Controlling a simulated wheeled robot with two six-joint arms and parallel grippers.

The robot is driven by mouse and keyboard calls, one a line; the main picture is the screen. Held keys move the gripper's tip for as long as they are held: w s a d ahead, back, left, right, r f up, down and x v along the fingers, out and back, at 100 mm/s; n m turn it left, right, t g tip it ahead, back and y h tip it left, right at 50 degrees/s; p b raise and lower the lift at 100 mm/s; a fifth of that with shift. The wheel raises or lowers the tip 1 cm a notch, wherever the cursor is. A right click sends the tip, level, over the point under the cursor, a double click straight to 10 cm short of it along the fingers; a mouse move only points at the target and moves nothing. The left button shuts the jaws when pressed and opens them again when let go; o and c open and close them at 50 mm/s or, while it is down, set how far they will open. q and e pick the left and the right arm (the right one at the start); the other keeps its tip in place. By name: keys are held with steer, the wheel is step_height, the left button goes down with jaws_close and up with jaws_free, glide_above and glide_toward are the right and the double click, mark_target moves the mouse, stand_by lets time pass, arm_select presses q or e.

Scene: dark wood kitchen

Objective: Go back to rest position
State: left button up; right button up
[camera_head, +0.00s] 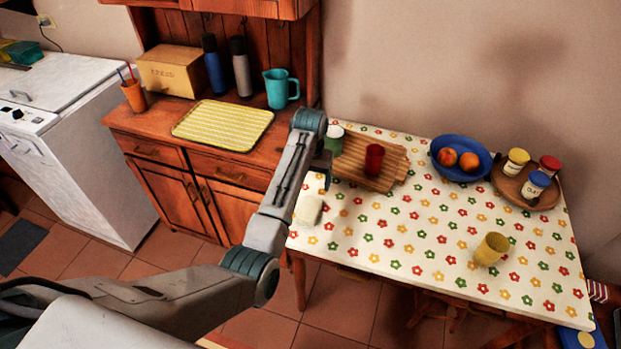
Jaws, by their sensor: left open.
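My left arm comes in from the lower left and reaches up to the near-left part of the flowered table (400,258). My left gripper (324,180) hangs at the end of it over the table's left edge, beside the wooden board (385,180). It is open, and I see nothing held in it. Its fingers are small and dark here and partly hidden by the wrist. My right gripper is not in view.
A red cup (374,159) stands on the board, with a green and white cup (334,140) near its left end. A pale block (308,209) lies at the table's left edge. A blue fruit bowl (461,158), a round tray with jars (511,190) and a yellow mug (491,249) stand further right.

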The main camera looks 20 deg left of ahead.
arm_select(q)
steer(key=shift+r, duration=0.55)
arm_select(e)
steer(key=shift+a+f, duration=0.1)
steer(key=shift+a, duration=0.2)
arm_select(q)
steer(key=shift+s+f, duration=0.1)
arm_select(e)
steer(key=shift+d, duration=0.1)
